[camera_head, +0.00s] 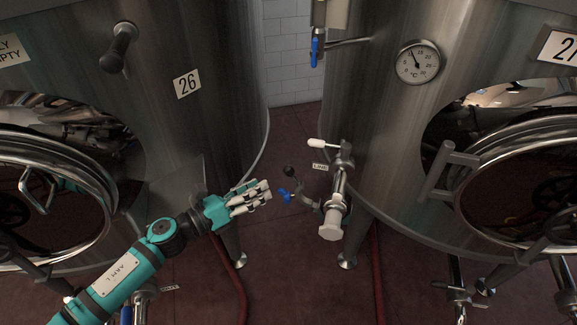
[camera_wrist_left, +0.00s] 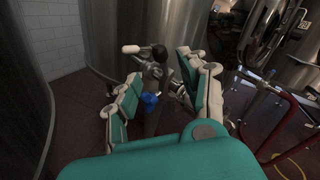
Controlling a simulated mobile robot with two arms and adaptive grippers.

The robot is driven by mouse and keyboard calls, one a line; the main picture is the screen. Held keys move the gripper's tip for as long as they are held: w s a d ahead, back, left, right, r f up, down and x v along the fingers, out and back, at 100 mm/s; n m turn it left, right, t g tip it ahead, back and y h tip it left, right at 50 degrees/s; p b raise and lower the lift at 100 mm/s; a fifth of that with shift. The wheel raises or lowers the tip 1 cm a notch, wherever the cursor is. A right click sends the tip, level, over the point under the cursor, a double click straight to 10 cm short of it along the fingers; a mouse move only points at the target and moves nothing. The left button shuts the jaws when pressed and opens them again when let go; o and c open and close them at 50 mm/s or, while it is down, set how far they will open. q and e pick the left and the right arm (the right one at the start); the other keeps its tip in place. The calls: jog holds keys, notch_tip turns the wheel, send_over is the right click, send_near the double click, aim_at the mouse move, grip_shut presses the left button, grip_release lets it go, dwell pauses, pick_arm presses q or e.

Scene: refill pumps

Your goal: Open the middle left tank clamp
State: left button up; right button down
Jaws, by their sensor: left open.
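A pipe clamp with a blue wing handle (camera_head: 284,196) sits on the outlet fittings of the right tank. Its blue part (camera_wrist_left: 149,101) shows between my fingers in the wrist view. My left gripper (camera_head: 267,191) is open, just left of the blue handle in the head view, with a small gap between them. In the wrist view its two fingers (camera_wrist_left: 160,75) stand apart with the fittings between and beyond them. Whether any finger touches the clamp I cannot tell. My right gripper is in neither view.
A black ball knob (camera_head: 289,171), a white-handled lever (camera_head: 322,144) and a capped pipe end (camera_head: 332,225) crowd around the clamp. Tank 26 (camera_head: 222,120) stands left, another tank (camera_head: 390,130) right. Red hoses (camera_head: 236,275) lie on the floor.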

aim_at(288, 170)
pick_arm(q)
jog(key=p+x, duration=0.1)
jog(key=x, duration=0.9)
jog(key=shift+w, duration=0.1)
grip_shut()
